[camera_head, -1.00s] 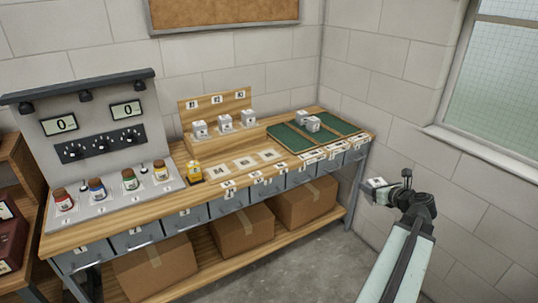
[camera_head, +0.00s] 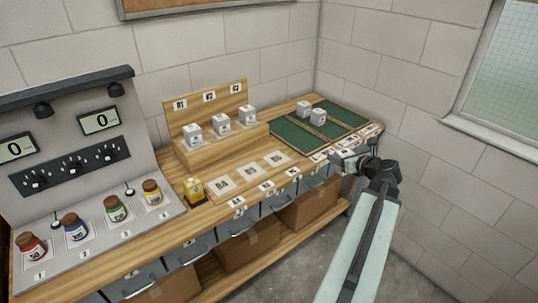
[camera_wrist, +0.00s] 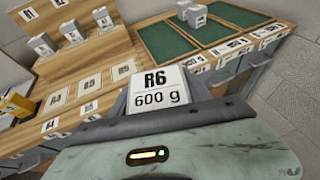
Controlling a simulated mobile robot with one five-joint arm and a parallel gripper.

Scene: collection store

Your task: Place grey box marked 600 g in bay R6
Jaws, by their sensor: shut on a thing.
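A grey box with a white label reading R6 and 600 g shows close up in the wrist view (camera_wrist: 157,88). It also shows small in the head view (camera_head: 343,157). My gripper (camera_head: 354,162) is shut on it, holding it by the bench's front right edge. Three flat marked pads lie in a row on the bench's middle: left (camera_head: 222,182), middle (camera_head: 250,170) and right (camera_head: 277,158). The held box is to the right of these pads.
A stepped wooden riser (camera_head: 184,153) behind the pads carries three grey boxes. Green trays (camera_head: 293,137) at the right hold two more grey boxes. A yellow item (camera_head: 194,189) stands left of the pads. A grey panel (camera_head: 62,262) with several coloured jars fills the left.

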